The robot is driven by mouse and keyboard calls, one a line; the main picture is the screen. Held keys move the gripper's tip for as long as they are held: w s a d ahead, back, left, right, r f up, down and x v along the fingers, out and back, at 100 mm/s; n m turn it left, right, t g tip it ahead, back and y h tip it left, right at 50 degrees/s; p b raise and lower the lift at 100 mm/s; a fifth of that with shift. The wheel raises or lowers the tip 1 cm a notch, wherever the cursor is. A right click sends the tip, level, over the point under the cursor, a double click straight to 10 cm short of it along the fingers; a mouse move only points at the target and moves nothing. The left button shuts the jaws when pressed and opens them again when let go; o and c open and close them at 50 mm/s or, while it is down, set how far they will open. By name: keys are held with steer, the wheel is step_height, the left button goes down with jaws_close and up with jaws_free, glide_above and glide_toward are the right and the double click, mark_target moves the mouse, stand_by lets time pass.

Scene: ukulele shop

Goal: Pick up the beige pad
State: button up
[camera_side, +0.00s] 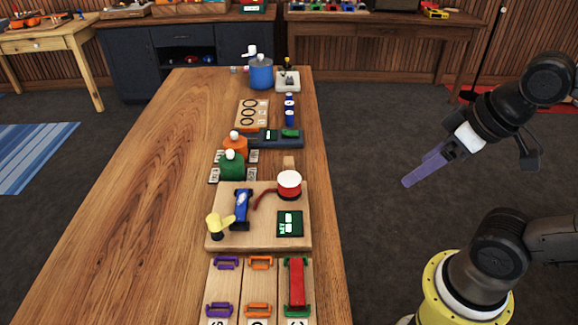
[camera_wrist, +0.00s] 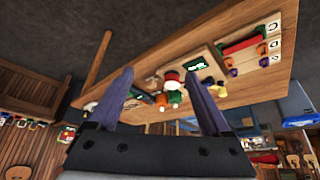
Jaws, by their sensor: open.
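A small beige block (camera_side: 289,162), the likeliest beige pad, lies near the right edge of the long wooden table (camera_side: 130,215), just behind a round red and white piece (camera_side: 289,185). It is too small to make out its full shape. My gripper (camera_side: 406,183) is off the right side of the table, up in the air and apart from everything. In the wrist view its two purple fingers (camera_wrist: 159,74) are spread with nothing between them.
A wooden board (camera_side: 262,232) holds a blue piece (camera_side: 242,208), a yellow piece (camera_side: 216,226) and a dark green card (camera_side: 290,223). Green (camera_side: 232,166) and orange (camera_side: 236,145) pieces stand left of the block. A blue pot (camera_side: 261,73) is at the far end. The table's left side is bare.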

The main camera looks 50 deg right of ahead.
steer(key=w+r+n+g, duration=0.1)
steer(key=w+r+n, duration=0.75)
steer(key=w, duration=0.65)
steer(key=g, duration=0.5)
glide_above(287, 160)
steer(key=shift+n, duration=0.45)
step_height(287, 160, down, 22)
steer(key=shift+a+f, duration=0.1)
steer(key=shift+f, duration=3)
